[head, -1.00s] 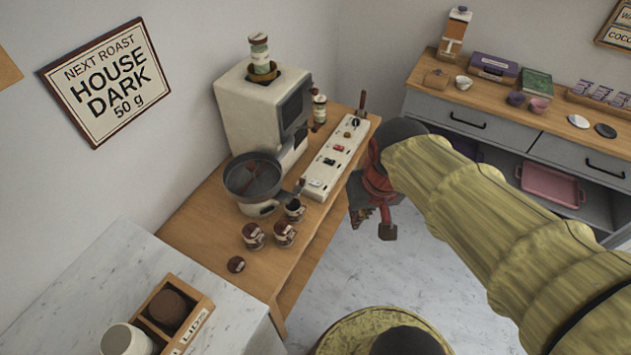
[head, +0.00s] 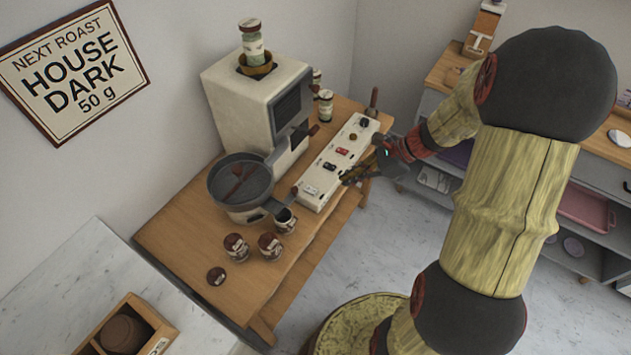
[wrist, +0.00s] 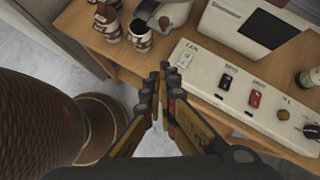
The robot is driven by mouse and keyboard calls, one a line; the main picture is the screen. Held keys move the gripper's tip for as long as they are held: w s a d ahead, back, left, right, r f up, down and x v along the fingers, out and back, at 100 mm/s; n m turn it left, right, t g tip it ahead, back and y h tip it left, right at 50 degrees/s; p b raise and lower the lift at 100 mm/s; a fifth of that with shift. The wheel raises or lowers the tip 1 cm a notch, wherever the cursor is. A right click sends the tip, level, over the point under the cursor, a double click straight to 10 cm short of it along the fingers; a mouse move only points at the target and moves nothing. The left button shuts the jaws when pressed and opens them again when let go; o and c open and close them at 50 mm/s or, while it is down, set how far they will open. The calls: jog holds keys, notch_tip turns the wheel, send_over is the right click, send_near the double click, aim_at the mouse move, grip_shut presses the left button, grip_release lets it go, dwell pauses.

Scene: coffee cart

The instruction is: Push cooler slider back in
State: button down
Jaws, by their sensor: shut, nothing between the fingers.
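The cooler (head: 240,187), a round dark grey pan on a pale base, stands in front of the roaster on the wooden table. A dark spout-like part (head: 277,206) sticks out of its right side, with a thin brown-tipped piece beside it. I cannot tell for sure which part is the slider. My gripper (head: 347,180) is shut and empty beside the front edge of the control panel (head: 322,182), right of the cooler and apart from it. In the wrist view its fingertips (wrist: 165,78) are close together near the panel's left end.
A small cup (head: 285,221) stands below the spout, with two jars (head: 236,247) (head: 270,245) nearby. The white roaster (head: 250,105) stands behind. Panel switches (wrist: 255,97) lie close right of my fingers. Open floor (head: 385,245) lies right of the table.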

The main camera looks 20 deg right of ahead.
jog(key=shift+a+r+m, duration=0.25)
jog(key=shift+m, duration=0.35)
jog(key=shift+f, duration=0.1)
jog(key=w+a+r+b+x, duration=0.1)
jog(key=b+x, duration=0.4)
jog(key=x, duration=0.7)
jog(key=shift+w+a+r, duration=0.25)
jog(key=shift+a, duration=0.45)
